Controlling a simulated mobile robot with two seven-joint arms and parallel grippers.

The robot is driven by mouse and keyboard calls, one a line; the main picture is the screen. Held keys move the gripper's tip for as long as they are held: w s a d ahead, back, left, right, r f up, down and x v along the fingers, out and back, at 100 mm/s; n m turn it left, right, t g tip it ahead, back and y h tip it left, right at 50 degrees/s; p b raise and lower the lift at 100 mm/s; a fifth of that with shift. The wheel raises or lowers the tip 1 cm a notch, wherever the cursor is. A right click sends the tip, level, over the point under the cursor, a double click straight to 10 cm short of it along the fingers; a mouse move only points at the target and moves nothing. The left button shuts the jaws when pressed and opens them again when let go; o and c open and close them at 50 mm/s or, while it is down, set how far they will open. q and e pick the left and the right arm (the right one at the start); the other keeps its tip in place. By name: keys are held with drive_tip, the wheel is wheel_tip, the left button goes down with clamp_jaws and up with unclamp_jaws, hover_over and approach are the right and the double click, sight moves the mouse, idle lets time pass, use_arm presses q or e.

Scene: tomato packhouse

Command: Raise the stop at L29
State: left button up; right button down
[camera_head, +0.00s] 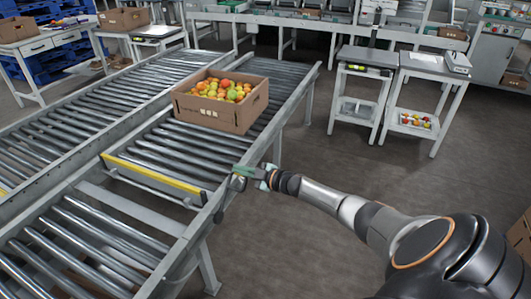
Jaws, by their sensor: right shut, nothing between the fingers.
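A yellow stop bar (153,174) lies across the end of a roller conveyor lane, just before a gap in the rollers. I cannot read any L29 label. My right gripper (243,174) reaches in from the right. It is shut and empty at the lane's right side rail, a little to the right of the bar's right end. A small round grey part shows by the fingertips; I cannot tell whether they touch it. My left gripper is not in view.
A cardboard box (208,114) of red, yellow and green tomatoes stands on the rollers behind the bar. Another roller lane (60,135) runs alongside on the left. Two small tables (416,67) stand at the back right.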

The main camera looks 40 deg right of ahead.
drive_tip(key=p+v, duration=0.2)
drive_tip(key=v, duration=0.7)
drive_tip(key=shift+s+d+p, duration=0.25)
drive_tip(key=shift+s+p, duration=0.05)
drive_tip(key=shift+p, duration=0.1)
